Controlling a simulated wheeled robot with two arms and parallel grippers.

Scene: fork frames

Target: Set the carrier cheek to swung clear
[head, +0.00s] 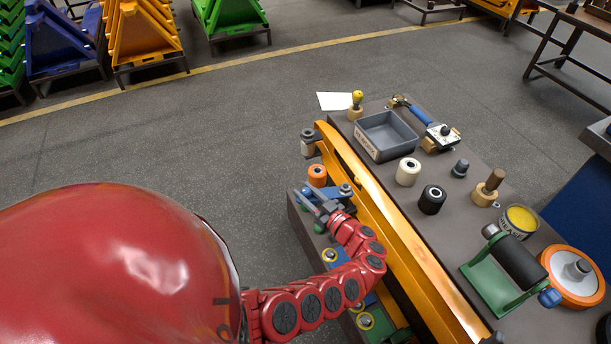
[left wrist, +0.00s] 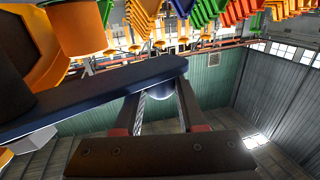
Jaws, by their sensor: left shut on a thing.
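A blue flat arm, which looks like the carrier cheek (head: 329,195), sits at the near end of the orange fork frame (head: 390,230), beside an orange roller (head: 317,175) and a grey bolt head. In the left wrist view the cheek (left wrist: 110,95) is a long dark blue bar crossing in front of the fingers. My left gripper (head: 316,204) is at this blue arm; in the wrist view its two fingers (left wrist: 158,98) are shut on a small rounded part at the bar's edge, mostly hidden. My right gripper is out of view.
The grey bench holds a grey tray (head: 387,137), a white roller (head: 408,172), a black roller (head: 432,199), a wooden-handled tool (head: 488,188), a grease tin (head: 519,220), a green roller stand (head: 503,275) and an orange wheel (head: 572,276). Open floor lies left of the bench.

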